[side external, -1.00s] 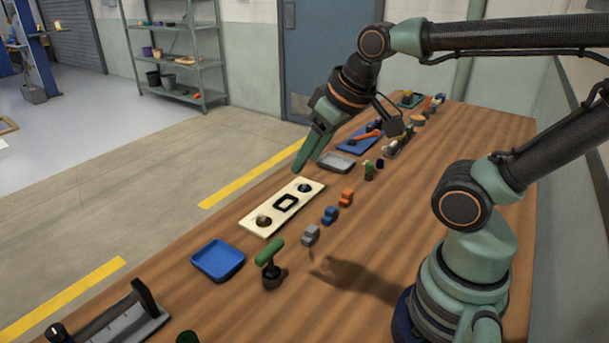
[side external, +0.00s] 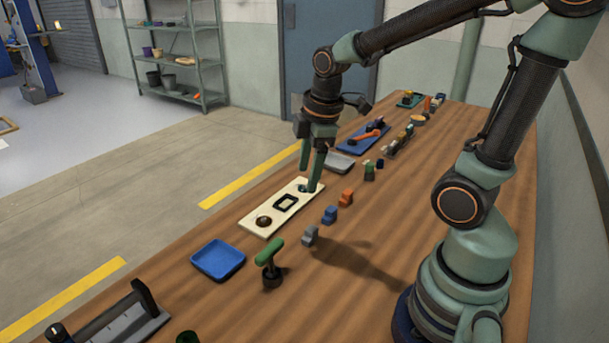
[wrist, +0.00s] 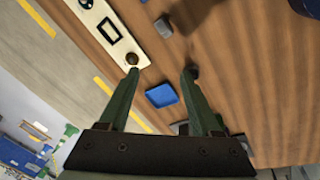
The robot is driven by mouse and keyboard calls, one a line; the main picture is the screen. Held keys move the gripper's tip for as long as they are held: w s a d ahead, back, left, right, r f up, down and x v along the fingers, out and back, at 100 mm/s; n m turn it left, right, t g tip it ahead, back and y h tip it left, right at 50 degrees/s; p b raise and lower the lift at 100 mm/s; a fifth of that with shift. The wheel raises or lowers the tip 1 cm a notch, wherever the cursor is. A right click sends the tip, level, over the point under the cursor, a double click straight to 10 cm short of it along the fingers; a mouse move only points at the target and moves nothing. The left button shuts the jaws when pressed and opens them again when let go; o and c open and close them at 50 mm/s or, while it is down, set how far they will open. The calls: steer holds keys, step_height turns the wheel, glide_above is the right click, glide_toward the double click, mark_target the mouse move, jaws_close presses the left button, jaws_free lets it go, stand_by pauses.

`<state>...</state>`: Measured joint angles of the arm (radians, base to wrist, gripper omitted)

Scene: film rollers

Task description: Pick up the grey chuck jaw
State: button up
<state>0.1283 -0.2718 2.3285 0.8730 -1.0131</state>
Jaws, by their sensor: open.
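The grey chuck jaw (side external: 310,235) is a small stepped block on the wooden table, at the near end of a row with a blue block (side external: 330,214) and an orange block (side external: 346,197). In the wrist view the grey jaw (wrist: 163,27) shows at the top, ahead of the fingertips. My gripper (side external: 310,180) is open and empty, pointing down by the far end of the pale plate, apart from the jaw. In the wrist view its two green fingers (wrist: 160,70) are spread, with nothing between them but table and a blue tray farther off.
The pale plate (side external: 268,223) lies left of the blocks. A blue tray (side external: 218,271) and a green-handled tool (side external: 270,262) stand nearer the camera. A grey tray (side external: 338,163) and other parts lie behind. The table right of the blocks is clear.

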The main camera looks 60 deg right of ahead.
step_height(320, 180, down, 6)
steer(key=d+n+g, duration=0.2)
steer(key=d+n, duration=0.1)
steer(key=n, duration=0.4)
glide_above(311, 229)
steer(key=shift+n, duration=0.4)
steer(key=f, duration=0.7)
steer(key=shift+s+f, duration=0.1)
steer(key=shift+s, duration=0.25)
steer(key=shift+w+f, duration=0.2)
steer(key=shift+f, duration=1.2)
steer(key=shift+w+f, duration=0.2)
steer(key=shift+f, duration=1.15)
jaws_close()
